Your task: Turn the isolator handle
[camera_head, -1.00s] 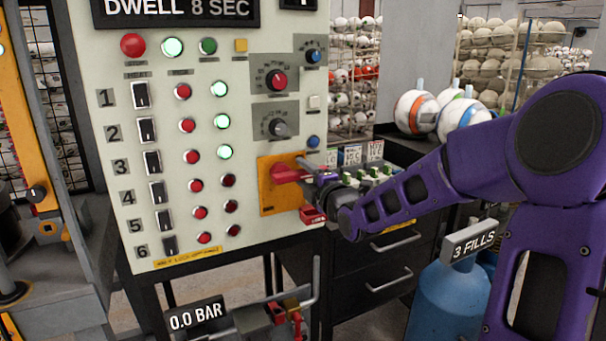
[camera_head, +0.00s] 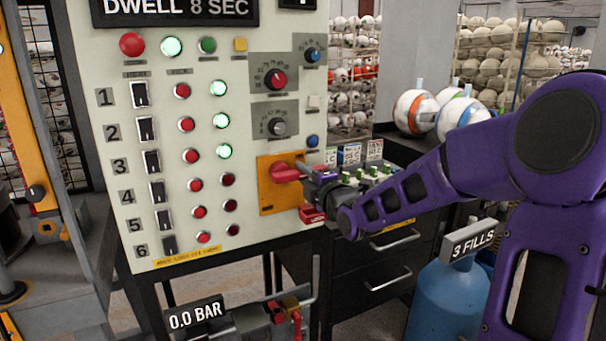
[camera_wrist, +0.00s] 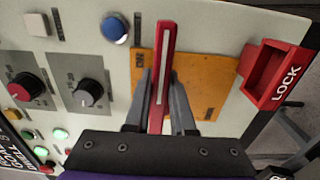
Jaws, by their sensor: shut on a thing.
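The red isolator handle (camera_head: 285,172) sits on an orange-yellow plate (camera_head: 268,198) at the lower right of the pale control panel. In the wrist view the handle (camera_wrist: 164,65) stands between the two grey fingers of my gripper (camera_wrist: 162,85), with a finger against each side. My gripper (camera_head: 312,172) reaches the handle from the right in the head view and is shut on it. My purple wrist and forearm hide part of the area to its right.
A red LOCK box (camera_wrist: 276,76) is fixed beside the plate, just under the gripper in the head view (camera_head: 312,214). Knobs (camera_head: 276,79) and a blue button (camera_wrist: 115,27) are close by. A blue cylinder (camera_head: 448,300) stands below my arm.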

